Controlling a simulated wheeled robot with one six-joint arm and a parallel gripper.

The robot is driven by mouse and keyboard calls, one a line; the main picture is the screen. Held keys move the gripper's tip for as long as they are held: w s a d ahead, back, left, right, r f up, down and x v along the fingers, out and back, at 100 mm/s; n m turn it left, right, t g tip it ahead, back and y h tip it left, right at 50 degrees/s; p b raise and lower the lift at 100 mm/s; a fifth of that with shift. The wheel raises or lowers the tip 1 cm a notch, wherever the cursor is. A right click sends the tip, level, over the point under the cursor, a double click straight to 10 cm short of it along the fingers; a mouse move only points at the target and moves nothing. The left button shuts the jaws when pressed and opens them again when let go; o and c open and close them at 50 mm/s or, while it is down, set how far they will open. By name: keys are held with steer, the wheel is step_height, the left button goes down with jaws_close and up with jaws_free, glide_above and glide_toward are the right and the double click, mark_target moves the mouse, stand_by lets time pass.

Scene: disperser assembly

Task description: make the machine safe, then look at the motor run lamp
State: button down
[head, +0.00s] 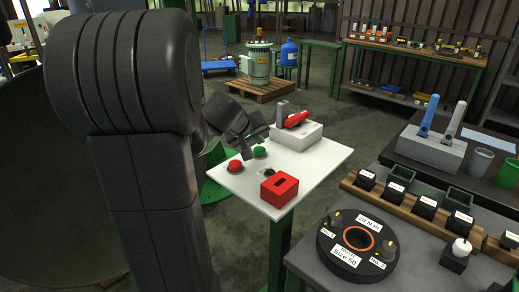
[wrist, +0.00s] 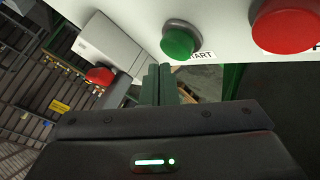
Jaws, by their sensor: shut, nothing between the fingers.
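A white control panel (head: 318,160) stands on a green post. On it are a red button (head: 235,165) and a green button (head: 260,152). In the wrist view the green button (wrist: 179,40) has a START label beside it, and the red button (wrist: 285,24) is at the upper right. A grey box (head: 303,136) with a red handle (head: 297,119) is at the panel's back; the handle also shows in the wrist view (wrist: 100,75). A small dark green round part (head: 268,173), unlit, lies near the front; I cannot tell whether it is the lamp. My gripper (head: 246,153) is shut and empty beside the buttons.
A red slotted box (head: 279,189) sits at the panel's front corner. A round black fixture (head: 358,246) and several labelled blocks fill the bench at right. A grey holder (head: 431,150) carries blue and white handled tools. The panel's right half is clear.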

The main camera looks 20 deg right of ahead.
mark_target(258, 151)
steer(key=shift+f, duration=0.15)
steer(key=shift+f+b, duration=0.3)
steer(key=shift+b, duration=0.4)
steer(key=shift+f+b, duration=0.85)
steer(key=shift+b, duration=0.1)
stand_by(0.8)
stand_by(0.3)
steer(key=shift+r+p, duration=0.95)
steer(key=shift+r, duration=0.35)
steer(key=shift+r+p, duration=1.85)
steer(key=shift+r, duration=0.65)
